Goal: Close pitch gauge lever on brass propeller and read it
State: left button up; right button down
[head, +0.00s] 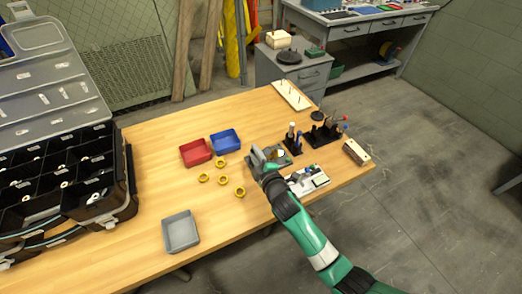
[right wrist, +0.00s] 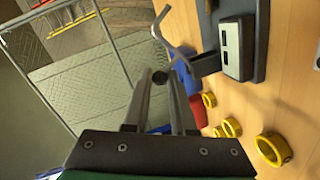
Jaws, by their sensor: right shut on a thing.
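My right gripper (head: 262,163) is at the pitch gauge (head: 285,160) near the table's right part and partly covers it. I take this knob to be the end of the gauge lever; the link to the gauge is not clear. The gauge's grey plate and pale box (right wrist: 238,48) show at upper right, with a grey bent bracket (right wrist: 190,55) beside the fingers. I cannot make out the propeller or any reading. My left gripper is not in view.
A red bin (head: 196,152), a blue bin (head: 226,141) and several brass rings (head: 222,180) lie left of the gripper. A grey tray (head: 180,232) is nearer. Black tool stands (head: 325,133) and a white device (head: 308,180) crowd the right. An organizer case (head: 60,190) fills the left.

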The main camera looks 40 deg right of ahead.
jog(key=shift+d+m, duration=0.2)
jog(key=shift+m, duration=0.2)
jog(key=c, duration=1)
grip_release()
jog(key=p+v, duration=0.4)
jog(key=v, duration=0.7)
jog(key=shift+s+p, duration=0.3)
jog(key=shift+s, duration=0.05)
